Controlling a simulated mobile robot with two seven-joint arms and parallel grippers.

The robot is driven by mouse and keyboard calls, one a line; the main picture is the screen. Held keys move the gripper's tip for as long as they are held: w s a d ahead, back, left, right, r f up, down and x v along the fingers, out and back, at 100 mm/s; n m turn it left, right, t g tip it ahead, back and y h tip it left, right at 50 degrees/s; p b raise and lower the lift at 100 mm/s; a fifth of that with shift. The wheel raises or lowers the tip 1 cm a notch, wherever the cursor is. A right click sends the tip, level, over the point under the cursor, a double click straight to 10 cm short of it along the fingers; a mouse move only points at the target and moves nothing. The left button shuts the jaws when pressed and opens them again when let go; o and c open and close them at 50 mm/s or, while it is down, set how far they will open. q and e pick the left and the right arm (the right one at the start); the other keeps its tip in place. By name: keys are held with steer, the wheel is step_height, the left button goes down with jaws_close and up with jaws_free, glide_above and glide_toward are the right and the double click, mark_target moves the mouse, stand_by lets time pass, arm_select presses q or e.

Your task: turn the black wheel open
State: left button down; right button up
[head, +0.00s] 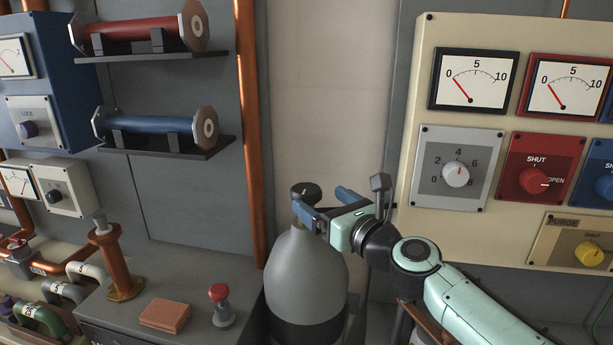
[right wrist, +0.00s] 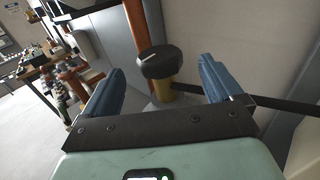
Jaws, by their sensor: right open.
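The black wheel (head: 305,190) sits on a brass neck on top of a grey gas bottle (head: 306,268), which stands upright. My right gripper (head: 322,203) is open beside the wheel, on its right side. In the right wrist view the black wheel (right wrist: 160,62) shows ahead of and between the two blue fingers, with a gap on both sides. My left gripper is not in view.
A copper pipe (head: 249,130) runs vertically behind the bottle. A cream panel (head: 515,35) with gauges and knobs stands at the right. A grey cabinet top (head: 180,275) with a red-topped plunger (head: 220,300) and a brown block (head: 165,317) lies to the left.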

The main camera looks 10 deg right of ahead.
mark_target(306, 188)
steer(key=p+x, duration=0.4)
steer(key=x, duration=0.1)
steer(key=shift+w+a+r, duration=0.1)
steer(key=shift+w+a, duration=0.05)
steer(key=shift+w, duration=0.05)
steer(key=shift+w+a+p, duration=0.2)
steer(key=shift+w+p, duration=0.25)
steer(key=shift+p, duration=0.1)
steer(key=c, duration=1)
